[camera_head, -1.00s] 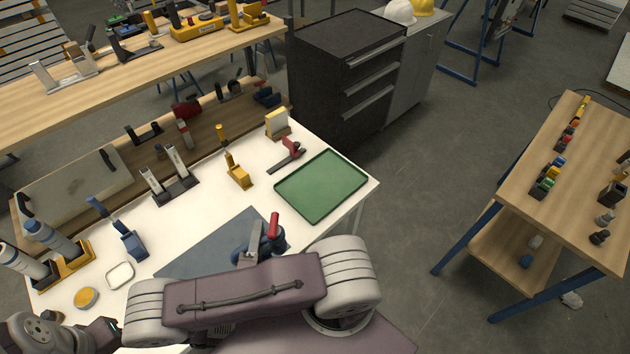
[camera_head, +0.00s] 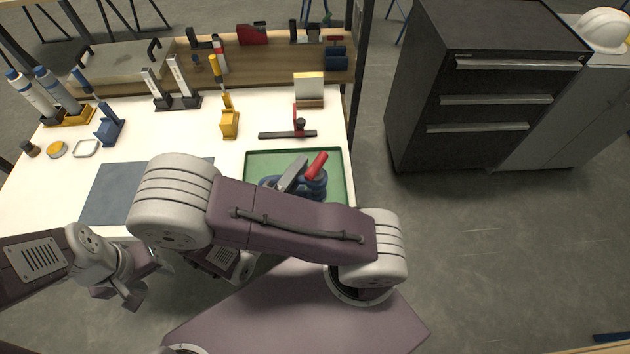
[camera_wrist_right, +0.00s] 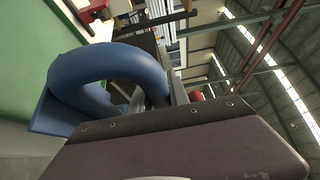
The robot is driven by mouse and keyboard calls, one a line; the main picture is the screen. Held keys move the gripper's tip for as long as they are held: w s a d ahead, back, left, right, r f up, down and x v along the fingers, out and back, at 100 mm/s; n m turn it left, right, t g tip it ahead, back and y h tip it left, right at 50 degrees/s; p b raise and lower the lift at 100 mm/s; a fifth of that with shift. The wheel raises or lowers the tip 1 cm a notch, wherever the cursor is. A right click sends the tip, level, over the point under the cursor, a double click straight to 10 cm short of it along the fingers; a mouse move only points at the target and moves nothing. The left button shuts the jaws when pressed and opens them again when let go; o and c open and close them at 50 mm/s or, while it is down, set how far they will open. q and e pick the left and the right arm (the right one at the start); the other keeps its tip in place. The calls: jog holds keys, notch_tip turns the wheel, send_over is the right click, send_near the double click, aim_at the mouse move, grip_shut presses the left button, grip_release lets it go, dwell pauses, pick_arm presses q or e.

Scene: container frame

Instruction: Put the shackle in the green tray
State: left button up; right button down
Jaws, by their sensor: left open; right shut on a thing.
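The shackle (camera_head: 312,187) is a blue bow with a red pin. My right gripper (camera_head: 292,178) is shut on it, and my right arm hides part of both. In the head view the shackle overlaps the green tray (camera_head: 250,163) at the table's right front corner. In the right wrist view the blue bow (camera_wrist_right: 105,68) is large and close between my view and the green tray surface (camera_wrist_right: 30,45); it appears held above the tray. My left gripper (camera_head: 130,288) is open and empty in front of the table, at the lower left.
A red-and-black clamp-like tool (camera_head: 298,127) lies just behind the tray. A yellow tool (camera_head: 229,122) stands left of it. A blue-grey mat (camera_head: 105,195) lies at the left front. A dark drawer cabinet (camera_head: 470,90) stands to the right, with open floor before it.

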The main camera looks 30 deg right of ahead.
jog(key=shift+w+a, duration=0.1)
jog(key=shift+w, duration=0.15)
jog(key=w+d+f, duration=0.1)
jog(key=w+f, duration=0.2)
jog(key=w+d+f+b, duration=0.1)
jog(key=w+d+f, duration=0.1)
jog(key=w+f, duration=0.1)
jog(key=w+d+f, duration=0.1)
jog(key=w+f, duration=0.3)
jog(key=shift+w+d+b, duration=0.15)
jog(key=shift+d+b, duration=0.15)
jog(key=shift+f, duration=0.5)
